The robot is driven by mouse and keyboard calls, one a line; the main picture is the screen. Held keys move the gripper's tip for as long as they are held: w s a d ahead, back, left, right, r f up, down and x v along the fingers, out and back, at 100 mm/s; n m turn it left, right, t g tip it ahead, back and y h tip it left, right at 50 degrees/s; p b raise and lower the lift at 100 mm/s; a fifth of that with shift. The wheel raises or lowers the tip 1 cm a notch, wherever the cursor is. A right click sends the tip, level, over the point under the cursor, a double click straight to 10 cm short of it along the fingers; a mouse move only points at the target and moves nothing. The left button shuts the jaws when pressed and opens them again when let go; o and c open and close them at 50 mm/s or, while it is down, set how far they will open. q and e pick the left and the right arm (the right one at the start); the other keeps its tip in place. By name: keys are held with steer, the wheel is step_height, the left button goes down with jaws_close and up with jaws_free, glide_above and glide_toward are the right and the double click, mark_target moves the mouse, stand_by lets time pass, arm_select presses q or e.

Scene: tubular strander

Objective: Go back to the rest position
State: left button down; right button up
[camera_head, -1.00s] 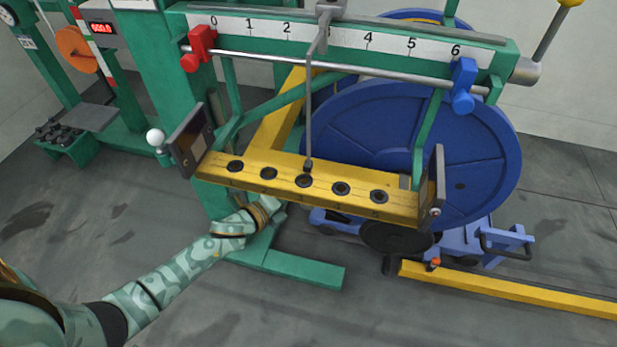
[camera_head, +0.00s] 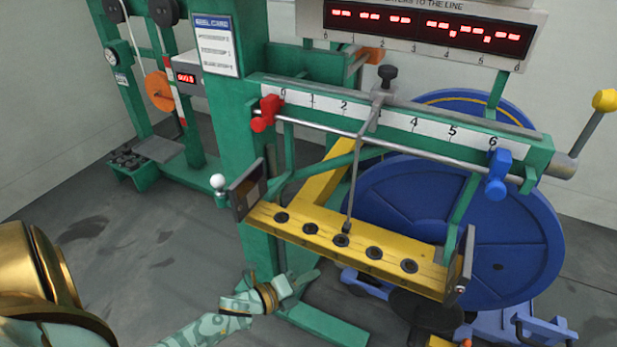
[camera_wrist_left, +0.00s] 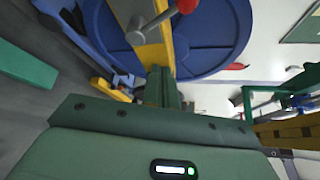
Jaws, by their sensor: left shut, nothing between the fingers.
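My left gripper (camera_head: 298,284) is green with a gold band at its wrist. In the head view it is shut and empty, low in front of the green machine post and below the left part of the yellow bar (camera_head: 340,243). A gap shows between gripper and bar. The left wrist view shows my dark green gripper housing with a small lit display along its lower edge. My right gripper is in neither view.
The green scale beam (camera_head: 400,121) carries a red clamp (camera_head: 265,112) and a blue clamp (camera_head: 497,174). A big blue reel (camera_head: 500,235) stands behind. A red-digit display board (camera_head: 430,28) hangs above. Grey floor (camera_head: 130,250) at left is open.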

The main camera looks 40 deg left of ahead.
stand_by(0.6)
